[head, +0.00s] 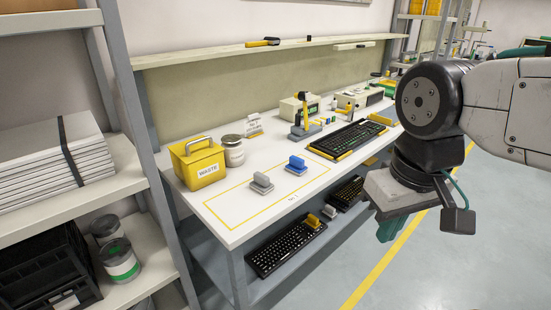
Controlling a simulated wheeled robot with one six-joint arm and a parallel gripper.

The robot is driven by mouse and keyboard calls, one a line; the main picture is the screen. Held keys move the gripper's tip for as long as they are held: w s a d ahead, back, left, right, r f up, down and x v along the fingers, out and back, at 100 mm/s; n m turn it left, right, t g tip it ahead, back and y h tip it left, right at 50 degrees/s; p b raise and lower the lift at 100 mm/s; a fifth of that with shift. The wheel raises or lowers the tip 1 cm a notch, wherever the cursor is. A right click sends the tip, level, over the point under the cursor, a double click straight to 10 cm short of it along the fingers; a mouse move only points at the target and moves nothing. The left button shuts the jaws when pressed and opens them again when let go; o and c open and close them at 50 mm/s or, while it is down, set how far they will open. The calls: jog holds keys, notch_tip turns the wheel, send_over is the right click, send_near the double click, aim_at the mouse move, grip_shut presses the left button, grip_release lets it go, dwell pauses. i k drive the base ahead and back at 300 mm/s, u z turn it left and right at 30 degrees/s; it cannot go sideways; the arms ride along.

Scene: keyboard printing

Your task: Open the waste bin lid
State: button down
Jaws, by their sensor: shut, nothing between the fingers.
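The yellow waste bin (202,172) stands at the left end of the white workbench, with a "WASTE" label on its front. Its lid (195,147) looks closed and has a grey arched handle (199,140) on top. My gripper (389,231) hangs at the right, in front of the bench and well away from the bin. Its green fingers point down, are shut and hold nothing; the grey gripper body partly hides them.
A white lidded jar (233,151) stands close to the bin's right side. Grey (261,184) and blue (296,165) handled blocks and a black keyboard (348,138) lie farther right on the workbench (225,215). A shelving rack post (135,120) rises at left. The floor at right is clear.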

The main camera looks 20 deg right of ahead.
aim_at(194, 142)
jog(key=u, duration=1.1)
jog(key=i, duration=0.65)
jog(key=u, duration=0.2)
